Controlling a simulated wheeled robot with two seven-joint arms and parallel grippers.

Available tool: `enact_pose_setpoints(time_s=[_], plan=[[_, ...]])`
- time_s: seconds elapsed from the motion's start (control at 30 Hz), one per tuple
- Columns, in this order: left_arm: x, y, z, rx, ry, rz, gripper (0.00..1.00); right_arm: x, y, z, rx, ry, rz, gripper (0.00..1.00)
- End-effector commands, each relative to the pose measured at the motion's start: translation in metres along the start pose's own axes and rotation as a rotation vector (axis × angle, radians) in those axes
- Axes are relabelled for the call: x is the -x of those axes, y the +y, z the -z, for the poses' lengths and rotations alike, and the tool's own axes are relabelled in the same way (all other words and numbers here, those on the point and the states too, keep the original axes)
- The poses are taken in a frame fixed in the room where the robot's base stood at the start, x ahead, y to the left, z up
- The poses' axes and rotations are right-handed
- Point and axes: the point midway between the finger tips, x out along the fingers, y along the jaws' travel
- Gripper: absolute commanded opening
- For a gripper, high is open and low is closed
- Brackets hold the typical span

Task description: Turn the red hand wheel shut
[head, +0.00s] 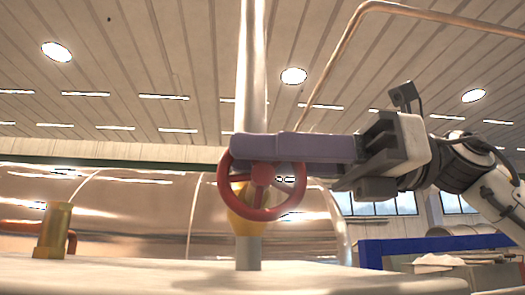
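The red hand wheel (262,175) faces me near the middle of the head view, on a yellow valve body (245,218) on an upright pipe. My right gripper (243,147) reaches in from the right, its long purple finger part lying level across the top of the wheel. It hides the upper rim, and its tip overlaps the wheel's upper left. I cannot tell whether it touches or grips the rim, or how far apart the fingers are. My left gripper is out of view.
A pale vertical pipe (250,65) rises above the valve. A brass fitting (54,230) stands at left on the pale surface (150,275). A shiny metal vessel (130,210) lies behind. A bent copper pipe (345,45) arches above my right arm. A blue panel (430,246) is at right.

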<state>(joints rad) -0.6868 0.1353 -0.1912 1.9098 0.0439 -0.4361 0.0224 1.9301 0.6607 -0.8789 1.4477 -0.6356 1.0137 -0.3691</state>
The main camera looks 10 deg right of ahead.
Motion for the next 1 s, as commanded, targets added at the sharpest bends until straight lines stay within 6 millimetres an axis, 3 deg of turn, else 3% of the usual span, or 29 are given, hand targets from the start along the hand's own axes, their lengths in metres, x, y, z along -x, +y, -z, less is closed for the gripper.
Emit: enact_pose_setpoints(time_s=[0.03,0.13,0.37,0.77,1.0], plan=[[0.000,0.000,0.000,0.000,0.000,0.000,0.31,0.000,0.000,0.000,0.000,0.000,0.000,0.14],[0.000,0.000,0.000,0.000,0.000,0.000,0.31,0.000,0.000,0.000,0.000,0.000,0.000,0.00],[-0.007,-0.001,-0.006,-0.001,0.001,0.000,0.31,0.000,0.000,0.004,0.000,-0.027,-0.001,0.00],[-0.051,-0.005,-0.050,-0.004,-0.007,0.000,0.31,0.006,0.001,0.008,0.001,-0.319,-0.003,0.00],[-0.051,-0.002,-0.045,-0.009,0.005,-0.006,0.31,0.008,0.001,0.002,0.002,-0.373,-0.001,0.00]])
